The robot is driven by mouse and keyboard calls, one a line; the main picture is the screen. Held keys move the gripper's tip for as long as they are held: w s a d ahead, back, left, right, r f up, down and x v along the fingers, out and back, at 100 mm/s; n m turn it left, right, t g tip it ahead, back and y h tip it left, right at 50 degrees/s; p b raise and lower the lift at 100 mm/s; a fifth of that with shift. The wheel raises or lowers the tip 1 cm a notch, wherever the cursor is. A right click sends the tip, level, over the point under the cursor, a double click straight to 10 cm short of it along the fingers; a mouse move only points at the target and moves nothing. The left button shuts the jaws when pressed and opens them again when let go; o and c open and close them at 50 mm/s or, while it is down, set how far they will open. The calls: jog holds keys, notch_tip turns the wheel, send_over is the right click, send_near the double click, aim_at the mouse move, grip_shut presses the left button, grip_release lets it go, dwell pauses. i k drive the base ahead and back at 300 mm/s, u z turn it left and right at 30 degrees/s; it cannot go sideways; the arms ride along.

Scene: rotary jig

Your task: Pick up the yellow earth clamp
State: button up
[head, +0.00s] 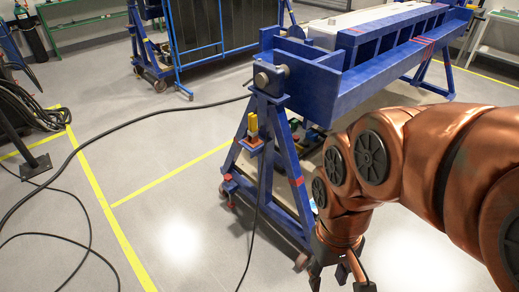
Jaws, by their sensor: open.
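The yellow earth clamp (253,122) is small in the head view. It stands upright at a small bracket on the near end of the blue jig stand (296,185), just below the jig's pivot. A dark cable runs down from near the clamp to the floor. My gripper (341,282) is at the bottom edge of the view, pointing down, with its fingers apart. It is to the right of the clamp and lower in the picture, clear of it. I see nothing between the fingers, though the tips are partly cut off by the frame edge.
The long blue rotary jig (365,55) extends to the back right. A black cable (130,122) arcs over the floor to the jig's end. More cables (30,107) lie at the left. A blue-framed rack (212,35) stands behind. Grey floor with yellow lines is open left of the stand.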

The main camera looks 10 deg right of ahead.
aim_at(252, 132)
jog(key=u, duration=0.75)
jog(key=i, duration=0.65)
jog(key=u, duration=0.3)
